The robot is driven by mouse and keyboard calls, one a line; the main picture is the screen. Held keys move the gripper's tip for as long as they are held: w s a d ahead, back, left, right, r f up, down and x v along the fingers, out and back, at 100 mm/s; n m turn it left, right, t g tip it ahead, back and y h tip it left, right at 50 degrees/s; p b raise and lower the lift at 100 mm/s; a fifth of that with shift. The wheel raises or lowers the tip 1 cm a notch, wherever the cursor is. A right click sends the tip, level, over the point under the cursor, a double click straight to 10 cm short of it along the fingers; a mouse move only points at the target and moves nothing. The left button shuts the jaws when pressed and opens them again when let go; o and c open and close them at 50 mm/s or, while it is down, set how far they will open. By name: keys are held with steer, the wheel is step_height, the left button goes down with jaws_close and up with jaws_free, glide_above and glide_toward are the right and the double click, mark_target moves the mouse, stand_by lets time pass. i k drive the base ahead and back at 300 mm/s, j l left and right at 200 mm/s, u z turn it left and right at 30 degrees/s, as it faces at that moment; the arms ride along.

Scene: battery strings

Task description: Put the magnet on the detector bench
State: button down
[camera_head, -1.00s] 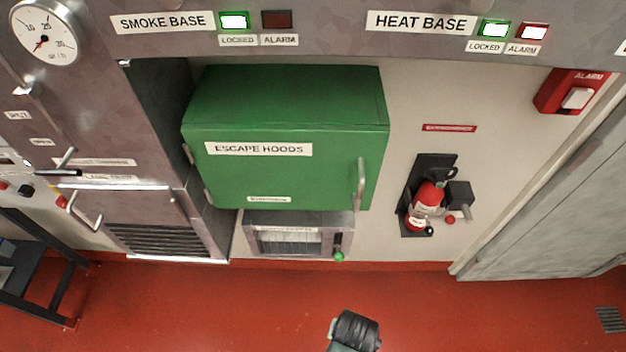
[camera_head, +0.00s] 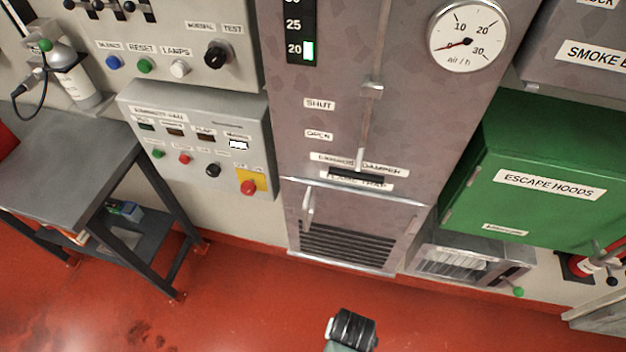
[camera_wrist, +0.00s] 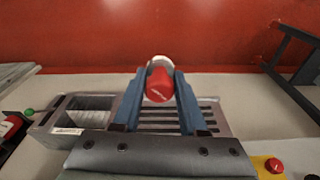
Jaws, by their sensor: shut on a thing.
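My gripper (camera_wrist: 159,76) is shut on a short red cylinder with a pale end, taken to be the magnet (camera_wrist: 159,88), in the wrist view. The cylinder sits between the two blue fingers, clear of any surface I can see. In the head view the gripper and magnet are out of sight. A grey-topped bench with dark legs, taken to be the detector bench (camera_head: 62,170), stands at the left of the head view. The gripper is apart from it. Dark legs also show at the right of the wrist view.
A canister (camera_head: 76,82) with a black hose stands by the wall behind the bench. A small blue box (camera_head: 127,210) is on the lower shelf. A control panel (camera_head: 205,140), a tall grey cabinet (camera_head: 340,140) and a green cabinet (camera_head: 535,170) line the wall. The red floor is clear.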

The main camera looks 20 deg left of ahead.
mark_target(26, 150)
steer(key=j+u, duration=0.25)
steer(key=j, duration=0.75)
steer(key=j+u, duration=0.2)
steer(key=j, duration=0.8)
steer(key=i, duration=0.05)
